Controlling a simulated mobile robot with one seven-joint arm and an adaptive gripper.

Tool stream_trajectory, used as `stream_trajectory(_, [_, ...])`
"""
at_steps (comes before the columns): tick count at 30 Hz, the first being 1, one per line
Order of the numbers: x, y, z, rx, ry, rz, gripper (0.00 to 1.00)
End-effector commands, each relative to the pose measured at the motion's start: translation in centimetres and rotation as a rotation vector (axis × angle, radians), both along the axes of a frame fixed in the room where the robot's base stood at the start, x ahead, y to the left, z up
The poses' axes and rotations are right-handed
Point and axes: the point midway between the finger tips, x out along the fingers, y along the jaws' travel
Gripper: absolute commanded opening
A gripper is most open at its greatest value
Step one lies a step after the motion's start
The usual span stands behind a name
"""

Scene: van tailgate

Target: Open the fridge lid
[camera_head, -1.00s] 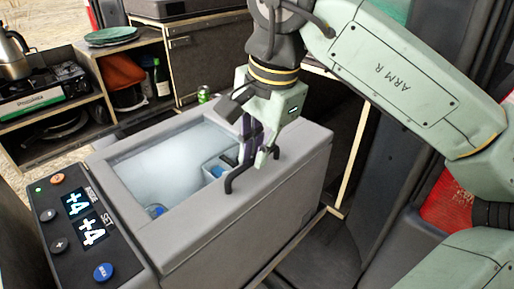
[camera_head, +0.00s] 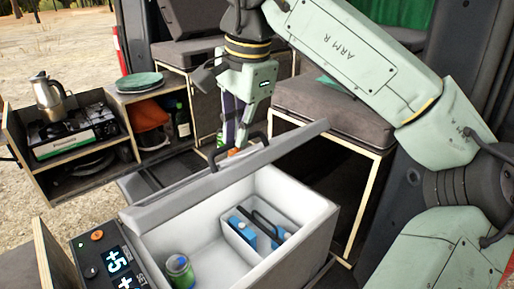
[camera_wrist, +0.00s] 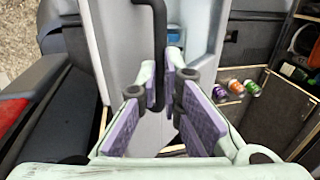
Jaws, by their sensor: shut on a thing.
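The fridge (camera_head: 310,228) is a grey chest with a white inside. Its grey lid (camera_head: 190,190) is tilted up, seen nearly edge-on, and the inside is uncovered. A dark bar handle (camera_head: 262,137) stands on the lid. My gripper (camera_head: 238,146) is shut on the handle at the lid's upper side. In the wrist view, the dark handle (camera_wrist: 159,35) runs between my gripper's purple-padded fingers (camera_wrist: 170,92). A green can (camera_head: 179,270) and a divider with blue-topped items (camera_head: 245,232) show inside the fridge.
A control panel (camera_head: 108,262) reads +5 at the fridge's left. A cushioned bench (camera_head: 325,105) is close behind right. Several cans (camera_wrist: 236,87) lie right in the wrist view.

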Motion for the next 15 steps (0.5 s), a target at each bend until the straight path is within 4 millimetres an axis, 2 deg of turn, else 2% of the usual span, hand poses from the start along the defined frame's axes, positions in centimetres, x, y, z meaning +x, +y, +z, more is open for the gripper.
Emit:
stream_trajectory(1, [0.9, 1.2, 0.4, 0.005, -0.002, 0.008, 0.00])
stream_trajectory(3, [1.7, 2.0, 1.0, 0.004, -0.002, 0.007, 0.00])
stream_trajectory(9, [3.5, 3.9, 2.3, -0.020, 0.022, 0.009, 0.00])
stream_trajectory(15, [4.6, 5.0, 2.8, -0.065, 0.070, 0.011, 0.00])
